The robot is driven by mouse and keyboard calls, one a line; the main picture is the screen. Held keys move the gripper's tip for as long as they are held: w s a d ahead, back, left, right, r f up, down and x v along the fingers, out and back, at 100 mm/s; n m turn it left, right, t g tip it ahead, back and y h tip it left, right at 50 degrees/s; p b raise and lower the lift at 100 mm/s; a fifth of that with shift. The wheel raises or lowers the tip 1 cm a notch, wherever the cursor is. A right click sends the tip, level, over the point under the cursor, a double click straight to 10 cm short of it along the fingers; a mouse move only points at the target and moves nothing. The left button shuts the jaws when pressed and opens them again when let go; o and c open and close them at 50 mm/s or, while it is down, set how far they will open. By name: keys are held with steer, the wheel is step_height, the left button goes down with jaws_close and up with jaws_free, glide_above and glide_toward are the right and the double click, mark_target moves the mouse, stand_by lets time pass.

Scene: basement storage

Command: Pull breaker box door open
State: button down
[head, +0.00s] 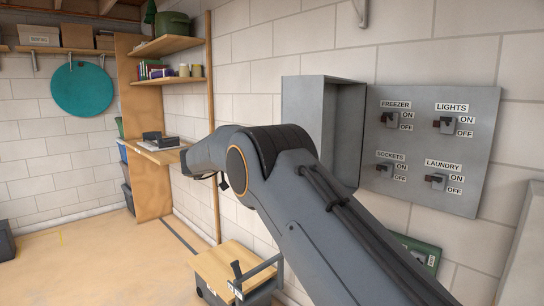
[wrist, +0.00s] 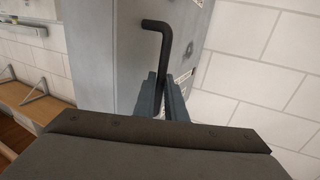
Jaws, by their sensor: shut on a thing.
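My gripper (wrist: 163,92) is shut on the lower part of this handle, one finger on each side. The head view hides my gripper and the handle behind my arm.
The switch panel (head: 430,150) has switches labelled freezer, lights, sockets and laundry. A green box (head: 425,254) is below it. A small wooden-topped cart (head: 225,268) stands low by the wall. Shelves (head: 168,47) are at the left; the floor (head: 90,265) there is largely clear.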

steer(key=shift+w+d, duration=0.1)
steer(key=shift+d, duration=0.1)
steer(key=c, duration=1.8)
jaws_free()
steer(key=shift+d, duration=0.25)
steer(key=shift+a, duration=0.35)
steer(key=shift+b+v, duration=1.25)
steer(key=shift+v, duration=2.65)
steer(key=shift+f, duration=0.1)
